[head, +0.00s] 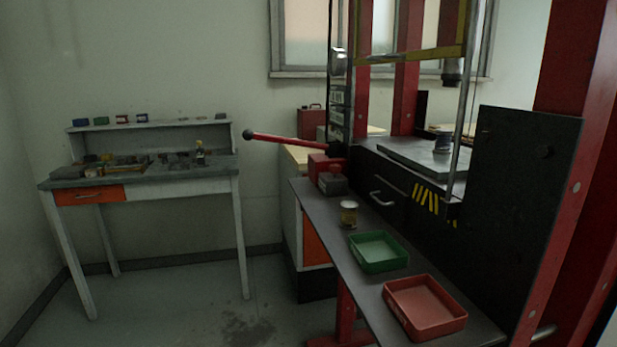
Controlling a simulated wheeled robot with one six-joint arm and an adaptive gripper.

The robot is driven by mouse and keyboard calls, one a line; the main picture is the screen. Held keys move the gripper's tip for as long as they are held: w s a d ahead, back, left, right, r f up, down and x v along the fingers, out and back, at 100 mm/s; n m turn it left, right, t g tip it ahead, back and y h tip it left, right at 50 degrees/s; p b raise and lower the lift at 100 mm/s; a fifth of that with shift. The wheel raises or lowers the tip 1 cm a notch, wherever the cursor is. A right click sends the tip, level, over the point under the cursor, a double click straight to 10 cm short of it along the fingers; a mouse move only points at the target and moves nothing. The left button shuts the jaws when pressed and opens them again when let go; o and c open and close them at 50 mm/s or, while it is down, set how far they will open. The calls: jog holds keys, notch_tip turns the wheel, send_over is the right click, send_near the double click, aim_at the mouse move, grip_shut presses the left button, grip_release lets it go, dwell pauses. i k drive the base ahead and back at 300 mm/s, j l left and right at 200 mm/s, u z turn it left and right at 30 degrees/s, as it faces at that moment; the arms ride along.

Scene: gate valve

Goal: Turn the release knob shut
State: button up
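A red and black press (408,90) stands at the right. Its red pump block (322,167) sits at the far end of the grey shelf, with a small dark box (333,184) in front of it. A red lever (295,141) with a black ball end reaches left from the block. A small reddish part shows on top of the dark box, but it is too small to tell whether it is the release knob. How far the knob is turned cannot be seen. My gripper is not in view.
The grey shelf (362,268) holds a jar (349,214), a green tray (379,251) and a red tray (425,307). A workbench (140,178) with small items stands at the left wall. The floor (190,290) between is clear.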

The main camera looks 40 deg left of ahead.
aim_at(334, 168)
jog(key=k+u, duration=0.1)
jog(key=u, duration=0.4)
jog(key=j+u, duration=0.15)
jog(key=u, duration=0.3)
jog(key=k+j+u, duration=0.1)
jog(key=u, duration=0.4)
jog(key=i+j, duration=0.1)
jog(key=j, duration=0.55)
jog(key=i+j, duration=0.15)
jog(key=j, duration=0.15)
jog(key=i+j, duration=0.3)
jog(key=i, duration=0.2)
jog(key=i+j+z, duration=0.15)
jog(key=i+j, duration=0.15)
jog(key=i, duration=0.25)
jog(key=i+l, duration=0.15)
jog(key=i, duration=0.3)
